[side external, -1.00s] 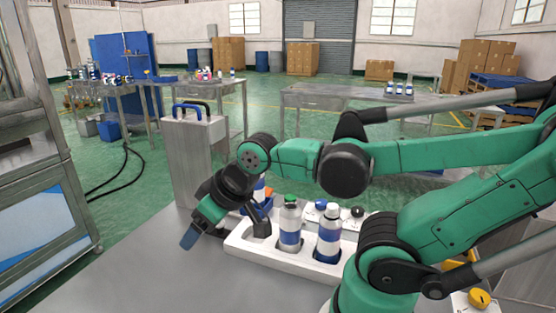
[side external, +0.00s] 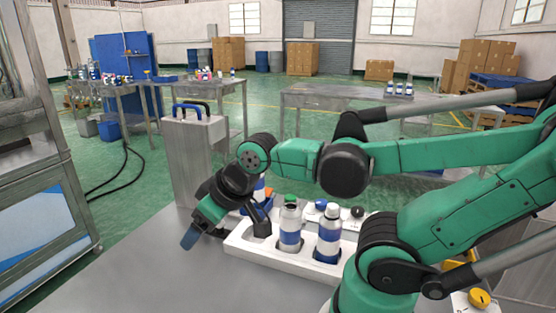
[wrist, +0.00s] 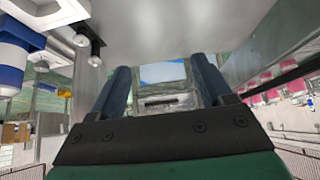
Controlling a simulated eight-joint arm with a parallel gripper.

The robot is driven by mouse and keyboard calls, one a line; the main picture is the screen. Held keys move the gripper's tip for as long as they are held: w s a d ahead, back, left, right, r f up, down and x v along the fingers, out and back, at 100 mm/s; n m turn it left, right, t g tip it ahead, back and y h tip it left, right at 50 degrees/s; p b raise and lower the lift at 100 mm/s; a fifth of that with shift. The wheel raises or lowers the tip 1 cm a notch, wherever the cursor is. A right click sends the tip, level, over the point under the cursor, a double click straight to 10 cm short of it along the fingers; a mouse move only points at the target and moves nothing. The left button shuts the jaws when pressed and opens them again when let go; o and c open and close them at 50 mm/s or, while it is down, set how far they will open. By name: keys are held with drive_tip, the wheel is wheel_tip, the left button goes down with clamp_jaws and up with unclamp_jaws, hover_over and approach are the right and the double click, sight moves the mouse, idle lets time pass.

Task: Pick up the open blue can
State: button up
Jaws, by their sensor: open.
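My gripper (side external: 190,238) is left of the white tray, with its blue fingertips pointing down and left over the grey table. In the wrist view my gripper (wrist: 160,72) shows two dark blue fingers spread apart with nothing between them. A white can with a blue band (side external: 328,238) stands upright in the tray. A similar can (side external: 290,228) stands to its left, with a green top showing at its upper end. Another blue and white container (side external: 259,190) is partly hidden behind my wrist. I cannot tell which can is open. Part of a blue-banded container (wrist: 12,62) shows at the wrist view's left edge.
The white tray (side external: 262,256) sits on the grey table (side external: 150,280), whose front left is clear. A metal-framed machine (side external: 45,170) is at the left. Small caps (side external: 357,212) lie behind the cans.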

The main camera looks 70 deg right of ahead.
drive_tip(key=o, duration=0.3)
drive_tip(key=shift+o, duration=0.2)
drive_tip(key=m+g+h, duration=0.5)
drive_tip(key=m+h, duration=0.7)
drive_tip(key=m, duration=0.4)
approach(256, 190)
drive_tip(key=w+d+f, duration=0.1)
drive_tip(key=w+d, duration=0.1)
drive_tip(key=d, duration=0.5)
drive_tip(key=shift+x, duration=2.15)
